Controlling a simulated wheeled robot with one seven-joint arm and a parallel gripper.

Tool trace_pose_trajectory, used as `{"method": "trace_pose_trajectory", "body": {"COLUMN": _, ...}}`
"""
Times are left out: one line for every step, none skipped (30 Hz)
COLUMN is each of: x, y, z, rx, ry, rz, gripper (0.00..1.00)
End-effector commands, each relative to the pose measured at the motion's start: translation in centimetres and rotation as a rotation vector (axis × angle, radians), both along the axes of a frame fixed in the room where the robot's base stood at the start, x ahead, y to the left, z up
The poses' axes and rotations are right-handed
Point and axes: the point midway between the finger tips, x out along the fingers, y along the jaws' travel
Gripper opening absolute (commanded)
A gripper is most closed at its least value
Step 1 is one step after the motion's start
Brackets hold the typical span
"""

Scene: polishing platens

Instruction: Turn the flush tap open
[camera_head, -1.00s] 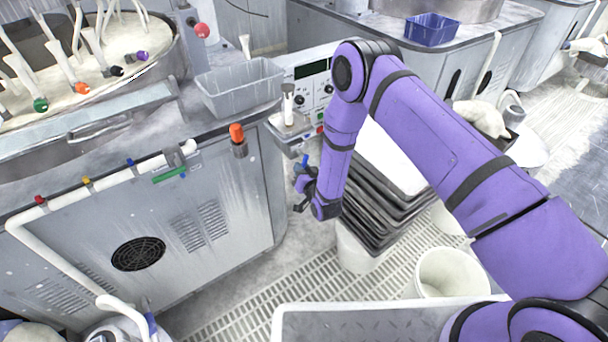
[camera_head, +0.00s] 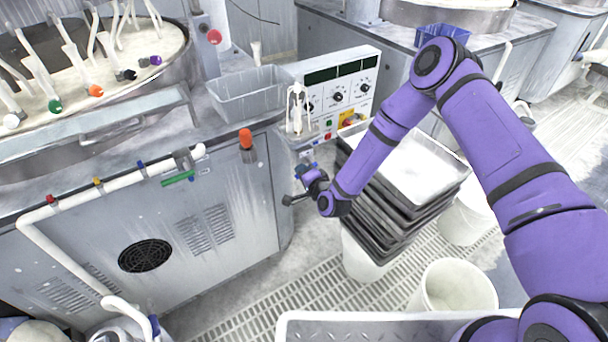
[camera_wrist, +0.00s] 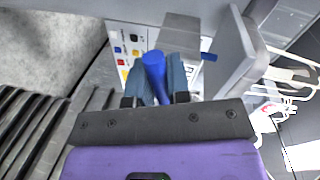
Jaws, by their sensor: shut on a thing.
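In the wrist view a bright blue handle (camera_wrist: 154,66) stands between the two dark blue-grey fingers of my gripper (camera_wrist: 158,76). The fingers are shut on it, one on each side. I take it to be the flush tap's handle; its lower part is hidden behind the fingers. In the head view my gripper (camera_head: 304,172) is at the right corner of the grey machine cabinet, below the small ledge. The handle is too small and covered there to tell how far it is turned.
A control panel (camera_head: 343,92) with knobs stands above the ledge. A stack of dark trays (camera_head: 395,215) is close to the right of my gripper, beside white buckets (camera_head: 458,287). A white pipe (camera_head: 120,181) with a green lever (camera_head: 178,178) runs along the cabinet front. Grated floor lies below.

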Motion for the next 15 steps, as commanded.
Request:
{"method": "trace_pose_trajectory", "body": {"x": 0.0, "y": -0.11, "z": 0.14, "rx": 0.032, "ry": 0.022, "rz": -0.003, "gripper": 0.0}}
{"method": "trace_pose_trajectory", "body": {"x": -0.02, "y": -0.09, "z": 0.21, "rx": 0.048, "ry": 0.034, "rz": -0.002, "gripper": 0.0}}
{"method": "trace_pose_trajectory", "body": {"x": -0.03, "y": -0.06, "z": 0.34, "rx": 0.072, "ry": 0.049, "rz": -0.002, "gripper": 0.0}}
{"method": "trace_pose_trajectory", "body": {"x": -0.03, "y": -0.06, "z": 0.43, "rx": 0.087, "ry": 0.06, "rz": -0.002, "gripper": 0.0}}
{"method": "trace_pose_trajectory", "body": {"x": -0.05, "y": -0.03, "z": 0.49, "rx": 0.103, "ry": 0.07, "rz": -0.001, "gripper": 0.0}}
{"method": "trace_pose_trajectory", "body": {"x": -0.07, "y": -0.01, "z": 0.57, "rx": 0.122, "ry": 0.083, "rz": -0.002, "gripper": 0.0}}
{"method": "trace_pose_trajectory", "body": {"x": -0.07, "y": 0.0, "z": 0.64, "rx": 0.134, "ry": 0.092, "rz": -0.002, "gripper": 0.0}}
{"method": "trace_pose_trajectory", "body": {"x": -0.07, "y": 0.0, "z": 0.68, "rx": 0.146, "ry": 0.1, "rz": -0.002, "gripper": 0.0}}
{"method": "trace_pose_trajectory", "body": {"x": -0.09, "y": 0.01, "z": 0.74, "rx": 0.161, "ry": 0.111, "rz": -0.002, "gripper": 0.0}}
{"method": "trace_pose_trajectory", "body": {"x": -0.1, "y": 0.04, "z": 0.79, "rx": 0.171, "ry": 0.117, "rz": -0.001, "gripper": 0.0}}
{"method": "trace_pose_trajectory", "body": {"x": -0.1, "y": 0.05, "z": 0.85, "rx": 0.179, "ry": 0.122, "rz": -0.001, "gripper": 0.0}}
{"method": "trace_pose_trajectory", "body": {"x": -0.09, "y": 0.06, "z": 0.91, "rx": 0.191, "ry": 0.13, "rz": -0.001, "gripper": 0.0}}
{"method": "trace_pose_trajectory", "body": {"x": -0.09, "y": 0.05, "z": 0.96, "rx": 0.198, "ry": 0.135, "rz": -0.001, "gripper": 0.0}}
{"method": "trace_pose_trajectory", "body": {"x": -0.08, "y": 0.05, "z": 0.98, "rx": 0.204, "ry": 0.139, "rz": -0.001, "gripper": 0.0}}
{"method": "trace_pose_trajectory", "body": {"x": -0.09, "y": 0.05, "z": 1.0, "rx": 0.211, "ry": 0.143, "rz": -0.001, "gripper": 0.0}}
